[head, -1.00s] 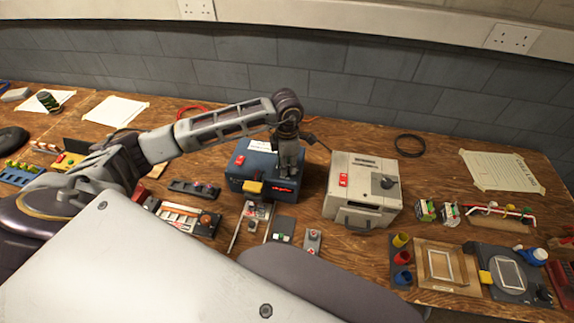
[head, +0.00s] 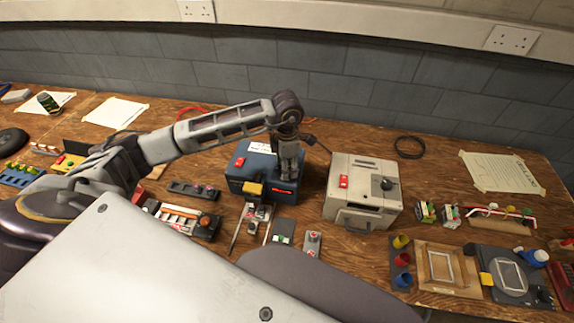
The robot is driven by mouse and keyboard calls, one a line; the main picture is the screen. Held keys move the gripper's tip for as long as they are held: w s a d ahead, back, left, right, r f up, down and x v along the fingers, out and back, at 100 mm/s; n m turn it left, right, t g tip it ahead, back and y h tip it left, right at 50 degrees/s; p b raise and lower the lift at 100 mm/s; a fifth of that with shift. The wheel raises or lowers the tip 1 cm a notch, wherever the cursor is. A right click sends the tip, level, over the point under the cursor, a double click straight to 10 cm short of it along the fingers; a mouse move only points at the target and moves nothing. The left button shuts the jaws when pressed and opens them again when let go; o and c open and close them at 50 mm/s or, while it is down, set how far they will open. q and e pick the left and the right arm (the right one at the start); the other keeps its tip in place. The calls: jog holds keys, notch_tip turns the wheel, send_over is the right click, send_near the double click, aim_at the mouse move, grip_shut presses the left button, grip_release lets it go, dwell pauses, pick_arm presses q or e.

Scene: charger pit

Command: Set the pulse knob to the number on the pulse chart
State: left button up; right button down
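My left arm reaches in from the left over a blue box (head: 236,180). My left gripper (head: 288,176) points down at the right part of the box's top. Its fingertips are small and partly hidden, so I cannot tell whether they are open or shut, or whether they hold a knob there. The box has a red switch, a yellow block and a lit red strip on its front. A small white paper (head: 260,147) lies at its back edge. A grey box (head: 352,205) carries a dark knob (head: 384,184). I cannot tell which sheet is the pulse chart. My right gripper is out of view.
A printed sheet (head: 502,171) is taped to the bench at the right; its text is unreadable. A black cable ring (head: 409,146) lies behind the grey box. Small panels and tools crowd the bench front. A wooden frame (head: 447,267) lies front right.

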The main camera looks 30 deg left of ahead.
pick_arm(q)
notch_tip(320, 180, up, 12)
dwell(0.9)
jog(key=shift+f, duration=0.1)
dwell(0.5)
